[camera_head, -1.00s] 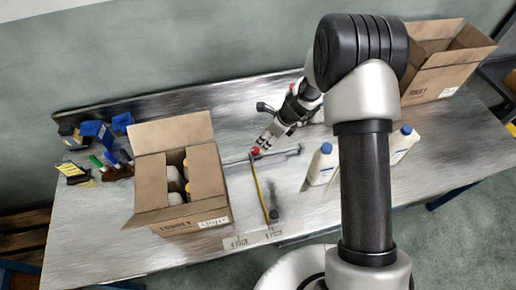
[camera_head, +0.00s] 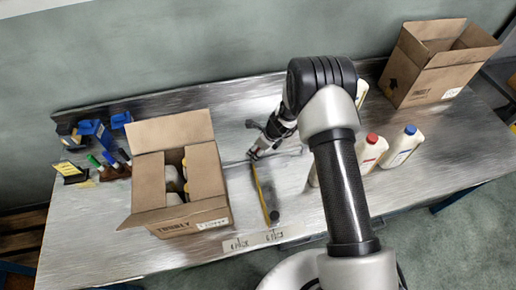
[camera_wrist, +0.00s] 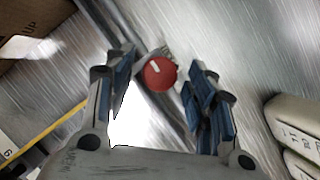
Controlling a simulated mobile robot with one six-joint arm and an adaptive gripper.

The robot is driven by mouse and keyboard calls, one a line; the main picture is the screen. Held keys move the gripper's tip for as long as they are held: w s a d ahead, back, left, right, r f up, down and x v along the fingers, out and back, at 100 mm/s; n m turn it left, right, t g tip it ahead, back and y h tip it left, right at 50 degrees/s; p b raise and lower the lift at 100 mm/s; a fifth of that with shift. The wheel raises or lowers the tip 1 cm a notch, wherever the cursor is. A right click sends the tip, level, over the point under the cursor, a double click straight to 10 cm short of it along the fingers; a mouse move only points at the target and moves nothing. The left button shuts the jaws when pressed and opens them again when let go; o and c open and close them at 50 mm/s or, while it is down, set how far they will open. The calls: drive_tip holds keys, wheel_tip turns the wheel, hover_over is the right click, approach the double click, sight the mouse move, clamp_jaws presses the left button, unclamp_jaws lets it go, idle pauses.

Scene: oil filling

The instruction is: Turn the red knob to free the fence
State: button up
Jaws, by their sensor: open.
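The round red knob (camera_wrist: 160,73) with a pale pointer line shows between my fingers in the wrist view. It sits on a dark metal bar, which looks like the fence (camera_wrist: 165,110), running diagonally under it. In the head view the fence (camera_head: 234,163) lies on the bench right of the front box, and my gripper covers the knob. My gripper (camera_head: 257,154) is over the knob. In the wrist view my gripper (camera_wrist: 160,68) is open, its blue-padded fingers on either side of the knob, with a gap visible on the right. I cannot tell whether the left pad touches it.
An open carton (camera_head: 180,222) with bottles stands left of the gripper. A yellow measuring strip (camera_head: 262,192) runs forward from the fence. White bottles with red (camera_head: 370,152) and blue (camera_head: 402,148) caps stand right of my arm. Another open carton (camera_head: 432,82) is at the back right.

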drive_tip(key=shift+c, duration=0.5)
drive_tip(key=c, duration=1)
drive_tip(key=shift+o, duration=0.2)
